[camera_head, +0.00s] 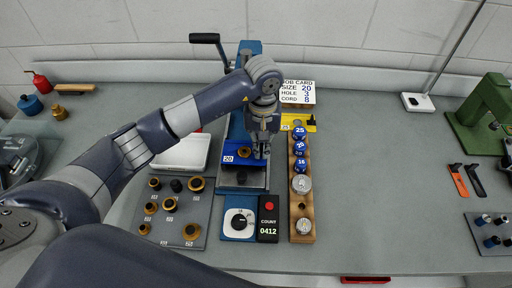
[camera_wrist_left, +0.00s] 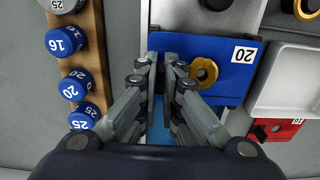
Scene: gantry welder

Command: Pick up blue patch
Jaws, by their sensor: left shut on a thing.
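The blue patch is a flat blue plate (camera_head: 236,162) with a white label reading 20 and a brass ring. It lies over the blue press-like fixture (camera_head: 247,182) in the middle of the bench. In the left wrist view the blue plate (camera_wrist_left: 222,88) fills the upper middle, its ring right of the fingers. My left gripper (camera_head: 262,152) reaches down at the plate's right part. In the left wrist view its fingers (camera_wrist_left: 165,70) are close together, shut on the plate; the exact contact is partly hidden. I cannot tell whether the plate is lifted. My right gripper is not in view.
A wooden rack (camera_head: 302,220) with blue-capped and metal pieces stands just right. A white tray (camera_head: 184,153) and a grey board (camera_head: 177,229) of brass rings are left. A counter (camera_head: 268,222) and dial (camera_head: 238,222) sit in front. A green machine (camera_head: 483,115) stands far right.

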